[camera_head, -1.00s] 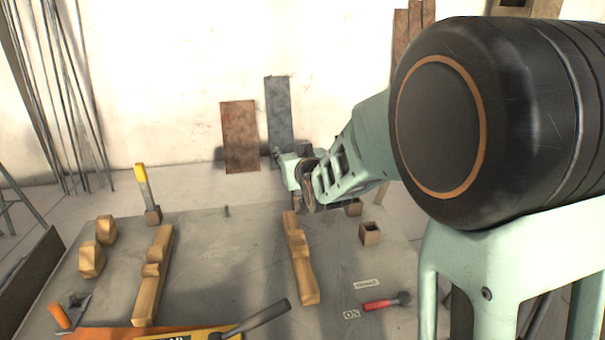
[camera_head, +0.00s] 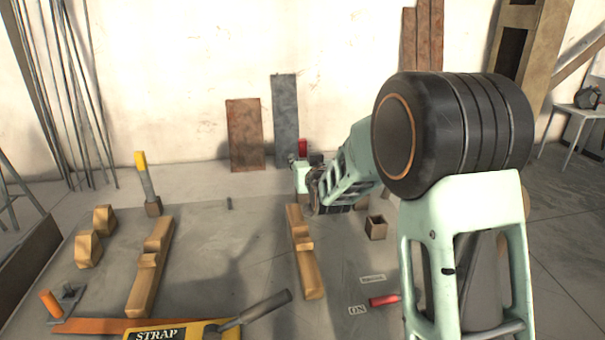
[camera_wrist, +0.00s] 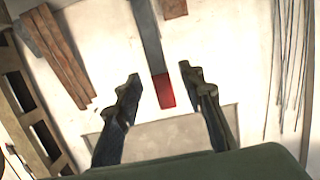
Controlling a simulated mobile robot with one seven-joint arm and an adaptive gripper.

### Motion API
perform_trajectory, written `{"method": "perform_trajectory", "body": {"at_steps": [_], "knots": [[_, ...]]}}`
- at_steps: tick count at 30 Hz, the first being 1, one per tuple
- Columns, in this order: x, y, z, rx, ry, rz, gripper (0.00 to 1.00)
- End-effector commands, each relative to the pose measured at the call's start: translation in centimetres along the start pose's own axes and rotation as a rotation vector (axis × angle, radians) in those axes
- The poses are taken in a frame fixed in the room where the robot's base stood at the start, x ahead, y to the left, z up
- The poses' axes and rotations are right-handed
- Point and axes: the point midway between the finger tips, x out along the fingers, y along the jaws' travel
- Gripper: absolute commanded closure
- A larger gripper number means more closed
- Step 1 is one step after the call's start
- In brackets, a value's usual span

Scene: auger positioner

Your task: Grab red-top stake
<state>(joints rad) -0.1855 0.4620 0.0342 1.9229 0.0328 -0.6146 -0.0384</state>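The red top of the stake (camera_head: 303,148) shows just above and behind my gripper (camera_head: 301,178) in the head view. The rest of the stake is hidden there behind the gripper and wrist. In the wrist view the red top (camera_wrist: 163,91) lies between the two dark fingers of my gripper (camera_wrist: 162,82). The fingers are spread, with a visible gap on each side of the red. I cannot tell how far in depth the stake is from the fingertips.
A yellow-topped stake (camera_head: 146,178) stands in a block at the left. Notched wooden beams (camera_head: 151,268) (camera_head: 304,255) and an empty square holder (camera_head: 376,228) are on the table. A strap box (camera_head: 170,332) and red-handled tool (camera_head: 384,300) lie in front. Metal plates lean on the wall.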

Motion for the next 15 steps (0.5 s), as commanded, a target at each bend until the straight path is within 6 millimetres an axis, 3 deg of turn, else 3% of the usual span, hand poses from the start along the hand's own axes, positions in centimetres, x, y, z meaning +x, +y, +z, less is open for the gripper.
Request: {"method": "perform_trajectory", "body": {"at_steps": [6,15], "knots": [[3.0,0.0,0.1,0.0,0.001,0.0,0.64],[3.9,0.0,0.1,0.0,-0.001,0.0,0.64]]}}
